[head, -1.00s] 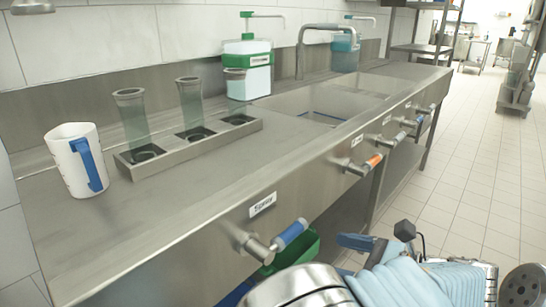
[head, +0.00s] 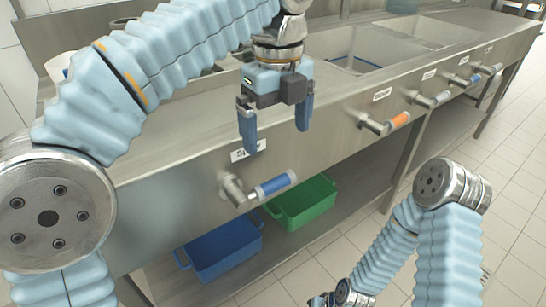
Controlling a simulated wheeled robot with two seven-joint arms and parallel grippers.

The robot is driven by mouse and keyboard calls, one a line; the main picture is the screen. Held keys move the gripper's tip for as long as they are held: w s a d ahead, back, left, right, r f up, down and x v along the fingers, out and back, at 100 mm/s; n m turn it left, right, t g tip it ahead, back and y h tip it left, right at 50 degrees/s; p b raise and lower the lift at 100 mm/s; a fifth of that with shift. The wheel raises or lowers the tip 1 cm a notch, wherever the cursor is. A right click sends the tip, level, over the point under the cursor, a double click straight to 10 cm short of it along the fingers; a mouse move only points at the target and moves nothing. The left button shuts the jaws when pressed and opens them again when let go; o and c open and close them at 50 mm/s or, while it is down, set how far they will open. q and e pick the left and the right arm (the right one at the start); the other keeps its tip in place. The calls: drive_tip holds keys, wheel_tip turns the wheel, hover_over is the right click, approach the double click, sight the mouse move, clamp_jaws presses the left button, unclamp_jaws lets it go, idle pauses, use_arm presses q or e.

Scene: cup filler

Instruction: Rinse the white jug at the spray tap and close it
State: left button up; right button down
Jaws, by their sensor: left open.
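My left gripper (head: 276,125) is open and empty, pointing down in front of the counter's front edge. It is above the blue-sleeved lever (head: 276,186) of the spray tap, apart from it. The tap's label (head: 245,150) is partly covered by a gripper finger. Only a whitish sliver of what looks like the white jug (head: 59,66) shows at the upper left, behind my left arm. Its handle and most of its body are hidden. My right arm reaches down at the lower right; only a small part of what may be its gripper shows at the bottom edge.
An orange-sleeved lever (head: 398,121) and more levers line the counter front to the right. A sink basin (head: 362,62) is set in the countertop. A blue bin (head: 222,251) and a green bin (head: 303,205) sit on the lower shelf. The tiled floor at the right is open.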

sight(277, 182)
use_arm(q)
wheel_tip(277, 182, down, 12)
drive_tip(key=b, duration=0.3)
drive_tip(key=shift+r, duration=0.2)
drive_tip(key=c, duration=0.9)
